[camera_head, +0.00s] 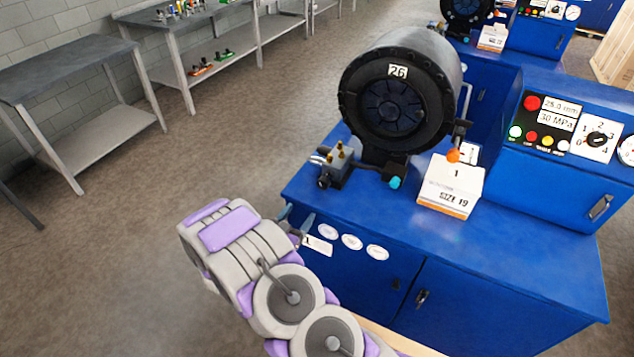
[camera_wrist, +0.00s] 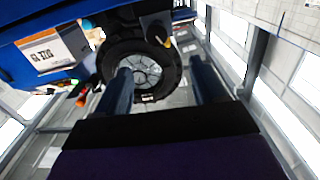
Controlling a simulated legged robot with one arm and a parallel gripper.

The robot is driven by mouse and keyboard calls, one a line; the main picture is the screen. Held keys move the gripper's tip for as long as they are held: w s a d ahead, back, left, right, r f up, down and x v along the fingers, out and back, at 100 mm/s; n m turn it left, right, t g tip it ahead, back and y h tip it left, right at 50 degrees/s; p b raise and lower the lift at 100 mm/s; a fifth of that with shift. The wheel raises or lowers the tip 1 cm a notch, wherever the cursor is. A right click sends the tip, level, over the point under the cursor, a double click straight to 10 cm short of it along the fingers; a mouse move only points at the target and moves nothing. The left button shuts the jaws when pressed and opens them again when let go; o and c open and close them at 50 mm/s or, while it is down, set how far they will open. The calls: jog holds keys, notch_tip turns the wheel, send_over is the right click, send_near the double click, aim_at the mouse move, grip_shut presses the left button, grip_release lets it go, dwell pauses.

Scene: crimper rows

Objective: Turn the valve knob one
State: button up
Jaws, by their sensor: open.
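The blue crimper bench (camera_head: 450,240) carries a round black crimping head (camera_head: 400,100) marked 26. A small valve block (camera_head: 338,170) with brass fittings sits at its front left, and a cyan knob (camera_head: 394,182) is just right of it. An orange knob (camera_head: 453,156) is above the size box. I cannot tell which is valve knob one. My gripper (camera_head: 295,218) is open and empty, beside the bench's front left edge, below the valve block. In the wrist view, its two fingers (camera_wrist: 163,85) are apart and the crimping head (camera_wrist: 145,70) shows between them, some distance off.
A white-orange SIZE 19 box (camera_head: 450,187) stands on the bench. A control panel with a dial knob (camera_head: 597,140) is at the right. A second crimper (camera_head: 468,12) stands behind. Grey tables (camera_head: 65,65) line the wall. The floor left of the bench is clear.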

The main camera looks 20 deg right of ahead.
aim_at(321, 186)
jog(key=b+x, duration=0.1)
jog(key=x, duration=0.7)
jog(key=b+x, duration=0.1)
jog(key=x, duration=0.8)
jog(key=shift+s+d, duration=0.15)
jog(key=shift+d, duration=0.25)
jog(key=shift+a, duration=0.1)
jog(key=shift+a, duration=0.2)
jog(key=shift+c, duration=0.6)
jog(key=shift+d, duration=0.15)
jog(key=c, duration=0.9)
jog(key=shift+c, duration=0.2)
